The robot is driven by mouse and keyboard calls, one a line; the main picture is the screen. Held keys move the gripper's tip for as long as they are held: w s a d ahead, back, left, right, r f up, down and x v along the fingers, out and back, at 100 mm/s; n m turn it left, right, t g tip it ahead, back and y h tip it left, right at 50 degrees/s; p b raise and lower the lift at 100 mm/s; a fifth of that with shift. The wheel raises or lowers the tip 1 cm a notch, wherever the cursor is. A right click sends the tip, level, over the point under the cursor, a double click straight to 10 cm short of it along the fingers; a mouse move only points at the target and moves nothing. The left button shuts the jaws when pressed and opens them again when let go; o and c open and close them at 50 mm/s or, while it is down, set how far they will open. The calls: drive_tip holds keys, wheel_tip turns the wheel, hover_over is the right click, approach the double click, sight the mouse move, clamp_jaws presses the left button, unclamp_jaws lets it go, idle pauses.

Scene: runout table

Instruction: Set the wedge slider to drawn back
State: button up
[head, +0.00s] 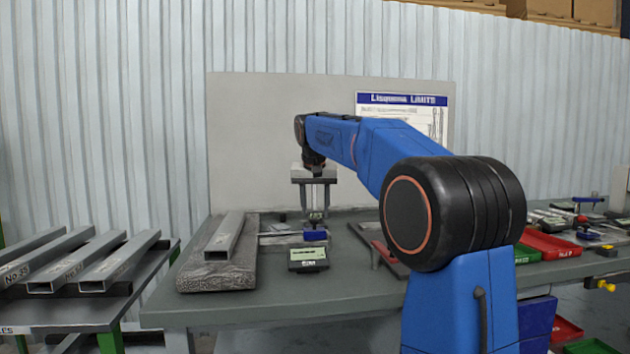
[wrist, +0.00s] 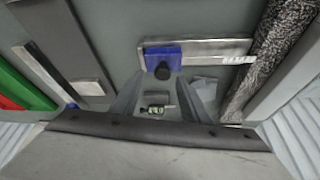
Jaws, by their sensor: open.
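A blue block (head: 315,234) with a black knob sits on a flat steel rail (head: 277,239) on the bench; I take it to be the wedge slider. In the wrist view the blue block (wrist: 160,56) is near the left end of the rail (wrist: 205,48), and marked graduations show toward the right end. My gripper (head: 315,210) points down, open and empty, above and behind the block. In the wrist view its fingers (wrist: 159,92) are spread, with the block just beyond the tips, apart from them as far as I can tell.
A black box with a green display (head: 308,258) stands in front of the rail. A dark textured block (head: 217,275) carrying a steel tube (head: 224,237) lies to the left.

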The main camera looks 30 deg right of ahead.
drive_tip(key=v, duration=1.5)
drive_tip(key=shift+s, duration=0.2)
drive_tip(key=shift+r, duration=0.1)
drive_tip(key=s+a+f+n+y, duration=0.1)
drive_tip(key=s+a+f+n, duration=0.2)
drive_tip(key=s+f, duration=1.6)
drive_tip(key=s+a+f+n+t+y, duration=0.1)
drive_tip(key=s+a+f, duration=0.5)
drive_tip(key=s+f, duration=1.4)
wheel_tip(320, 180, down, 2)
drive_tip(key=shift+a+f+n, duration=0.15)
drive_tip(key=shift+a+n, duration=0.05)
drive_tip(key=shift+n, duration=0.7)
